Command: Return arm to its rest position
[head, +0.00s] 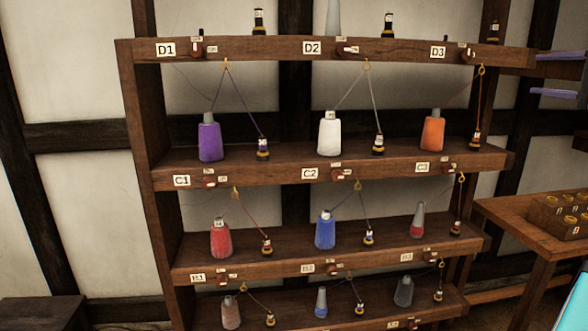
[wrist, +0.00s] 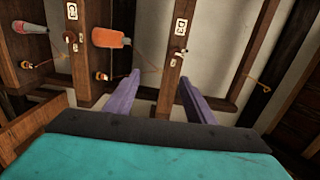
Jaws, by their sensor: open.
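My gripper (wrist: 160,83) shows in the wrist view as two purple fingers set well apart, with nothing between them that I can see held. In the head view the purple fingers (head: 555,74) show at the upper right edge, to the right of the D3 end of the rack. The wrist view is turned on its side and faces the rack's right end. The orange spool (wrist: 111,38) and the D3 label (wrist: 181,25) stand beyond the fingers, apart from them. A teal and black part of my own body fills the bottom of the wrist view.
A wooden rack (head: 330,169) holds several thread spools and small dark weights on its shelves, with threads running through brass hooks. A table (head: 520,217) with a wooden box (head: 560,214) stands at the right. A dark bench (head: 40,313) is at the lower left.

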